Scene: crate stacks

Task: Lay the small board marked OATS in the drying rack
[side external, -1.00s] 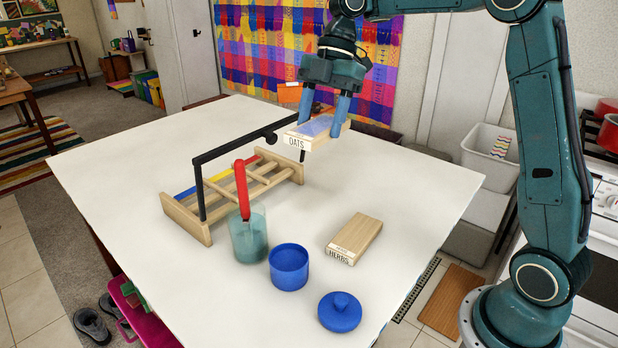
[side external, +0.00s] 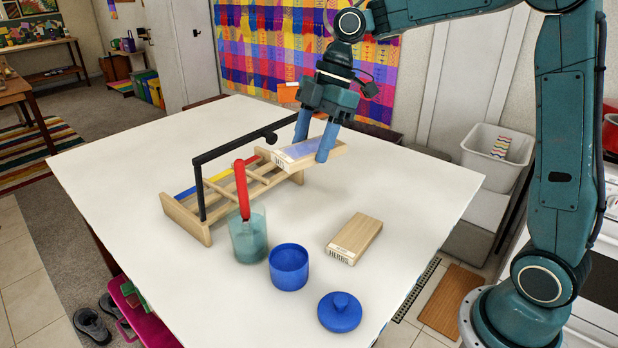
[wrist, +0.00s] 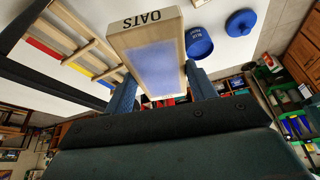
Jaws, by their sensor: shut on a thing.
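The small wooden board marked OATS (side external: 311,154) is held in my gripper (side external: 314,150), which is shut on its sides. It hangs tilted above the table, just right of the drying rack's right end. In the wrist view the OATS board (wrist: 147,60) lies between the fingers, with its label upside down at the far end and a bluish upper face. The wooden drying rack (side external: 185,218) has dowels and a black handle bar over it; coloured strips, blue, yellow and red, run along it. The wrist view shows part of the rack (wrist: 60,38) at the upper left.
A glass (side external: 248,242) with a red utensil (side external: 242,190) stands close in front of the rack. A blue cup (side external: 289,268), its blue lid (side external: 339,312) and a HERBS board (side external: 355,238) lie nearer the front. The table's (side external: 410,190) right side is clear.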

